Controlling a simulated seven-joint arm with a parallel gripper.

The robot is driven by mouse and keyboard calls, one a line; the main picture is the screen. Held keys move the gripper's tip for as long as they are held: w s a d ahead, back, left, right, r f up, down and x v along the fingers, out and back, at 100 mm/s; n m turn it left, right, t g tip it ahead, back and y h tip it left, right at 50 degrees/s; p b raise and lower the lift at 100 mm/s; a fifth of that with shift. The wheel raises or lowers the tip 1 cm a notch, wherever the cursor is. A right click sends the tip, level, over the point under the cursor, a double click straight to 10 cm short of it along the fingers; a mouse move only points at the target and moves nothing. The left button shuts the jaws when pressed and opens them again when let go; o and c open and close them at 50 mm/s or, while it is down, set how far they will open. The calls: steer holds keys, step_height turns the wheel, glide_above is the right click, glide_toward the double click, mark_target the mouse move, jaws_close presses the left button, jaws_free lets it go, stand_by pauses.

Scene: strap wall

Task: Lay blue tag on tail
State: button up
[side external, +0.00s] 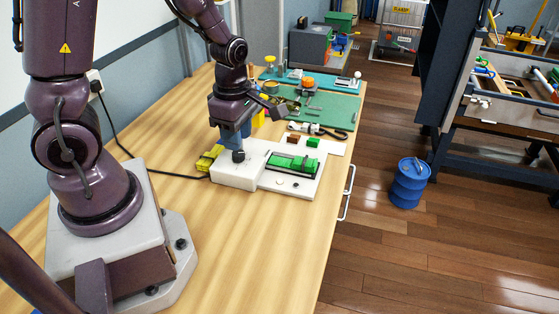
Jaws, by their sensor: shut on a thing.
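My gripper (236,148) points down over the left, taller part of a white fixture (238,178). Its bluish lower part ends at a small dark knob-like piece (238,157) just above the white top, and it looks shut on that piece. The right, lower part of the fixture has a dark-framed bed with a green strip (290,164) in it. A small green block (313,142) and a brown block (293,138) sit on a white plate behind. I cannot pick out a separate blue tag, and I cannot tell which part is the tail.
A yellow block (209,158) stands left of the fixture, with a black cable nearby. Behind are a green mat (335,112) with tools, dark cable and a white-and-black item. The wooden table (250,255) is clear in front. A blue drum stands on the floor.

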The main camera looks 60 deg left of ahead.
steer(key=shift+w+n, duration=0.1)
steer(key=shift+n, duration=0.3)
glide_above(287, 162)
steer(key=s, duration=0.1)
steer(key=f, duration=0.9)
steer(key=shift+d, duration=0.25)
steer(key=shift+w+a+f, duration=0.15)
steer(key=shift+w+f, duration=0.2)
steer(key=shift+f, duration=0.1)
steer(key=shift+w+f, duration=0.1)
steer(key=shift+f, duration=1.45)
steer(key=shift+f, duration=0.1)
steer(key=o, duration=0.9)
